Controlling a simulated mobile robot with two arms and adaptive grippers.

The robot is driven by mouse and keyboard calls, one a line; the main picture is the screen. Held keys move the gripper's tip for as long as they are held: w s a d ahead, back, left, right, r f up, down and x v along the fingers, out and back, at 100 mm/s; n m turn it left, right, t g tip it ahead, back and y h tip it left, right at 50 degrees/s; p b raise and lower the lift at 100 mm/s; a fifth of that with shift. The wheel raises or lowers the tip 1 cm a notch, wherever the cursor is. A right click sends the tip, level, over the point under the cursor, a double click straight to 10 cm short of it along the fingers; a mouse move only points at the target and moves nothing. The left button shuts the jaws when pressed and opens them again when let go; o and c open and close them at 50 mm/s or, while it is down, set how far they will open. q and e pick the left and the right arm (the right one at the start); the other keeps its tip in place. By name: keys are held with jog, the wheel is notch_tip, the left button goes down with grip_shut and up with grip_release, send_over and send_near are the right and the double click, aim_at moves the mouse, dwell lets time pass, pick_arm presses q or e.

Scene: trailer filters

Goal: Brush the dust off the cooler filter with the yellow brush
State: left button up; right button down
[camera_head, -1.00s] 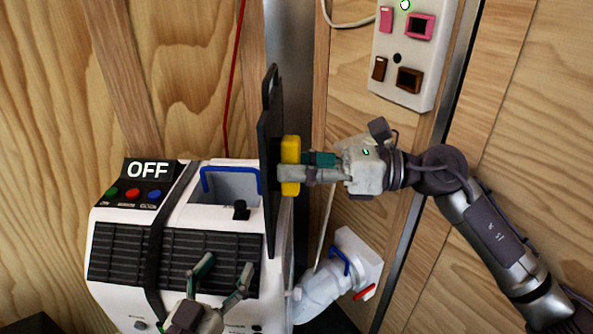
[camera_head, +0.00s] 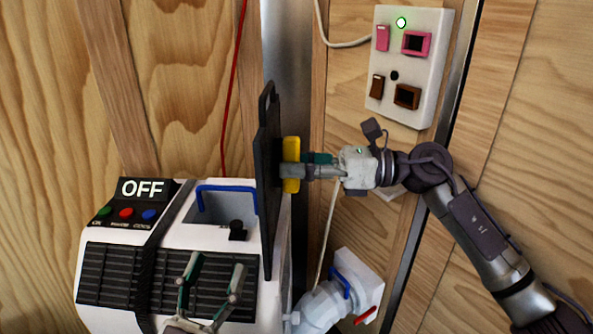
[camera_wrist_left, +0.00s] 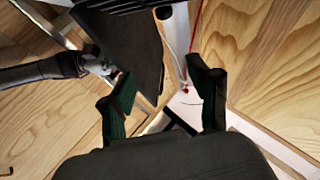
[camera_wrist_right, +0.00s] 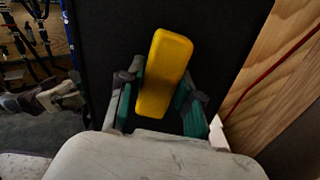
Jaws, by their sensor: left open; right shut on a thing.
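The cooler filter (camera_head: 267,190) is a dark flat panel with a handle at its top. It stands nearly upright, edge-on, at the right side of the white cooler. My right gripper (camera_head: 312,170) is shut on the yellow brush (camera_head: 291,165), which is up against the filter's right face. The brush (camera_wrist_right: 164,72) also shows between the fingers in the right wrist view, in front of the dark filter (camera_wrist_right: 105,35). My left gripper (camera_head: 217,280) is open and empty in front of the cooler. The dark filter (camera_wrist_left: 125,50) shows above its fingers in the left wrist view. I cannot make out dust.
The white cooler (camera_head: 185,240) has an OFF display (camera_head: 143,188), coloured buttons and an open slot with a blue rim (camera_head: 227,188). A white pipe (camera_head: 320,305) joins the wall at right. A switch box (camera_head: 409,65) hangs on the wooden wall above my right arm.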

jog(key=shift+w+d+b, duration=0.1)
jog(key=shift+w+b, duration=0.25)
jog(key=shift+w, duration=1.45)
pick_arm(q)
jog(key=shift+s+r+t+h, duration=0.3)
jog(key=shift+s+r+t, duration=0.35)
jog(key=shift+r, duration=0.25)
jog(key=shift+s+r+t+h, duration=0.3)
jog(key=shift+s+r+t, duration=0.35)
jog(key=shift+r, duration=0.2)
pick_arm(e)
jog(key=shift+w, duration=1.65)
jog(key=shift+r, duration=0.15)
